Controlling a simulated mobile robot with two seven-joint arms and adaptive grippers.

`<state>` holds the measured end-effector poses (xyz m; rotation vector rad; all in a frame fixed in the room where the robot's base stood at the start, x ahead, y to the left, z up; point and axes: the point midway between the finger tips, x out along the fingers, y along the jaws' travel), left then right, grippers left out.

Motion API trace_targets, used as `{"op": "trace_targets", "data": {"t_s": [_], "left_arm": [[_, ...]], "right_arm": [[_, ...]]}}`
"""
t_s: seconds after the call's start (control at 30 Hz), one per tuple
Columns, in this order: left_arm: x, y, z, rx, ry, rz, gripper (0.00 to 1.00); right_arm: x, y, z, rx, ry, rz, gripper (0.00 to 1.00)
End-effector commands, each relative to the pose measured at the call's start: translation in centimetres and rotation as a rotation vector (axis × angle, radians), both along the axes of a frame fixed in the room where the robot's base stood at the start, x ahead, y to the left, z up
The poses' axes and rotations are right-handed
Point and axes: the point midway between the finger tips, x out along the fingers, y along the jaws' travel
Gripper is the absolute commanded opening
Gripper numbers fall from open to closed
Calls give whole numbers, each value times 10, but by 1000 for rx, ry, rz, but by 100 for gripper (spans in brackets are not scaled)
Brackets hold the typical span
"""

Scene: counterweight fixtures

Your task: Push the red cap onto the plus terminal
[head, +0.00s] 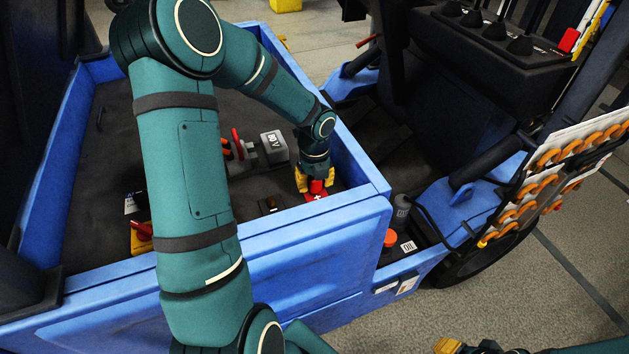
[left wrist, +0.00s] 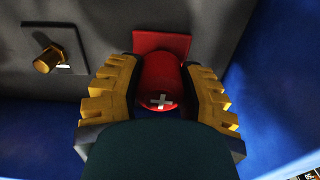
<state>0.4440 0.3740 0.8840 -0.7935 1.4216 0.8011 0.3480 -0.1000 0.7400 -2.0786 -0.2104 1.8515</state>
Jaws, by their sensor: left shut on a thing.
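The red cap (head: 317,187), marked with a white plus, is between the yellow fingers of my left gripper (head: 315,180) inside the blue-walled bay. In the left wrist view the red cap (left wrist: 161,80) fills the space between the fingers of the left gripper (left wrist: 160,90), which is shut on it. A red square plate (left wrist: 162,41) shows right behind the cap. The terminal post is hidden, and I cannot tell how far the cap sits on it. My right gripper (head: 462,346) is partly in view at the bottom edge, away from the bay.
A brass post (left wrist: 47,59) on a dark square plate stands left of the cap. A grey 80 V block (head: 273,147) and a red-handled connector (head: 237,146) lie farther back. The blue wall (head: 360,178) rises close to the gripper's right. A yellow-red switch (head: 141,238) is left.

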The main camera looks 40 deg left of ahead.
Motion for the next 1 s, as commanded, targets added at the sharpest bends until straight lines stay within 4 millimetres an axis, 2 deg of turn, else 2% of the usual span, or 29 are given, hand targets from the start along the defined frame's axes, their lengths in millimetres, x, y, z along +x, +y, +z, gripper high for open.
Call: {"op": "trace_targets", "data": {"t_s": [0.97,1.0], "left_arm": [[0,0,-18,1,1,-1,26],[0,0,-19,1,1,-1,45]], "right_arm": [[0,0,-11,0,0,0,43],[0,0,-11,0,0,0,43]]}}
